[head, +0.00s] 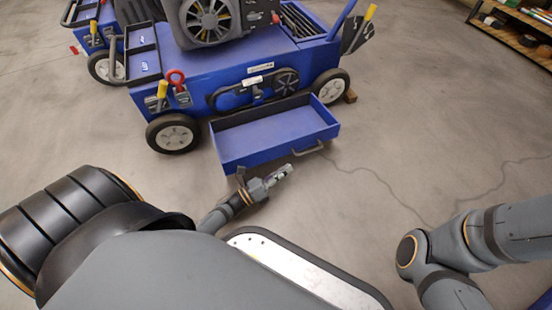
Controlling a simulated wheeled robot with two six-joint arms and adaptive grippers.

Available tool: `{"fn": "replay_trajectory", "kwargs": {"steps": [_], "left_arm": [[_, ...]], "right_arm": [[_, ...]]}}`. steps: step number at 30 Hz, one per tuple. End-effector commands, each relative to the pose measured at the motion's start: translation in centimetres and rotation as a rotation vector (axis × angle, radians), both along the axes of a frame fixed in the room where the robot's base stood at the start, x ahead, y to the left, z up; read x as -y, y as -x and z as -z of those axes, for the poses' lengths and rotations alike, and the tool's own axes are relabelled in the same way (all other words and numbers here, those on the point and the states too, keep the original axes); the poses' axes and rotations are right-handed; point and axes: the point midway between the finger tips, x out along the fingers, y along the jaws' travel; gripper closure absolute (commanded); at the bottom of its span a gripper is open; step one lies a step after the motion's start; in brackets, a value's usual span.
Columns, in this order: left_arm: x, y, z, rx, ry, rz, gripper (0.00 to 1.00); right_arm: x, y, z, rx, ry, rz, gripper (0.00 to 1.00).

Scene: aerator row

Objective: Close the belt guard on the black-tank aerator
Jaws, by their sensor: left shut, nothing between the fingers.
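The near blue aerator (180,85) stands at the top, with a black engine and fan (208,20) above it, cut off by the frame's top edge; I cannot make out its tank. Its belt guard (272,140) is a blue open-faced box, lowered in front of the side panel, its hollow inside facing up. The belt and pulleys (250,92) behind it are exposed. A grey handle (308,149) is on the guard's outer front wall, towards the right. My left gripper (287,170) is shut and empty, just in front of the guard, left of the handle. My right gripper is out of view.
A second blue aerator (92,40) stands behind at the top left. A brown wheel chock (351,97) lies by the right wheel (331,86). A shelf (510,38) stands at the far right. The floor to the right is mostly clear, with thin dark lines.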

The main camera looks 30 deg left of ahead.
Motion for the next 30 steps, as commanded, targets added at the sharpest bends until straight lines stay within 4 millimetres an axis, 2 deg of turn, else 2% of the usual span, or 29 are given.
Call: {"fn": "replay_trajectory", "kwargs": {"steps": [3, 9, 23, 30], "left_arm": [[0.9, -1.6, 0.1, 0.001, 0.001, 0.0, 1.0], [1.7, -3.0, -0.3, -0.001, 0.0, 0.001, 1.0], [1.7, -3.2, -0.6, -0.003, 0.003, -0.001, 1.0], [1.8, -3.6, -1.9, -0.026, 0.031, -0.001, 1.0]], "right_arm": [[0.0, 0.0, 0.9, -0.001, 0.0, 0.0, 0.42], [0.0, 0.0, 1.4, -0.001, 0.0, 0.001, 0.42], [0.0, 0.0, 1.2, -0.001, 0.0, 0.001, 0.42], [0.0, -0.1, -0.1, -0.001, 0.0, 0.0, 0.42]]}}
